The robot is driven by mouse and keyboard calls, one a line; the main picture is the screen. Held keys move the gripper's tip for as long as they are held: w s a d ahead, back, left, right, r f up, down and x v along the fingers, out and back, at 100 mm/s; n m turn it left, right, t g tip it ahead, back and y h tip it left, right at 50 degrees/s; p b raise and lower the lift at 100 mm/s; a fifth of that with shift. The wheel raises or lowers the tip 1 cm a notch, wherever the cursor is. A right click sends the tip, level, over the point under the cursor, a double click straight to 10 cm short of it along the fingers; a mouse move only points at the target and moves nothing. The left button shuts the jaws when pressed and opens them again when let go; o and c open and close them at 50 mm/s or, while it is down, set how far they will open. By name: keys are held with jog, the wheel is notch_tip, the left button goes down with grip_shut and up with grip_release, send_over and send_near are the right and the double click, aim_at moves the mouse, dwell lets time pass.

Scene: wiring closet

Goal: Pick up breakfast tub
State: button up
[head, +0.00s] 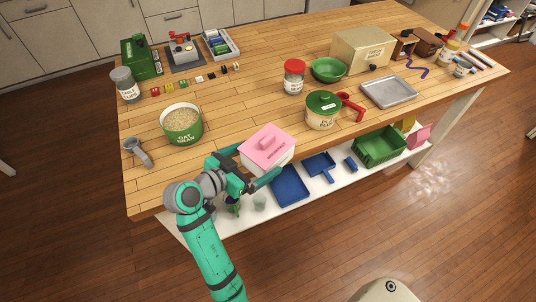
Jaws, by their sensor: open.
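A round green tub (182,125) stands upright and open on the left part of the wooden table. It is full of pale grain, and its label seems to read "OAT BRAN". My gripper (248,167) is open and empty at the table's front edge, right of and nearer than this tub. It is apart from the tub. A white box with a pink lid (267,142) is right beside my gripper. One finger is at the box's left side and the other is by its near side. I cannot tell whether they touch it.
A grey metal scoop or cup (138,152) lies left of the tub. A lidded green-and-cream pot (322,110) and a red-lidded jar (294,77) stand to the right. Small blocks (183,84) lie in a row behind the tub. The table (225,105) is clear between tub and jar.

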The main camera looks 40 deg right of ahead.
jog(key=x, duration=0.5)
jog(key=shift+d+r, duration=0.15)
jog(key=c, duration=1)
jog(key=shift+c, duration=0.2)
jog(key=shift+r, duration=0.2)
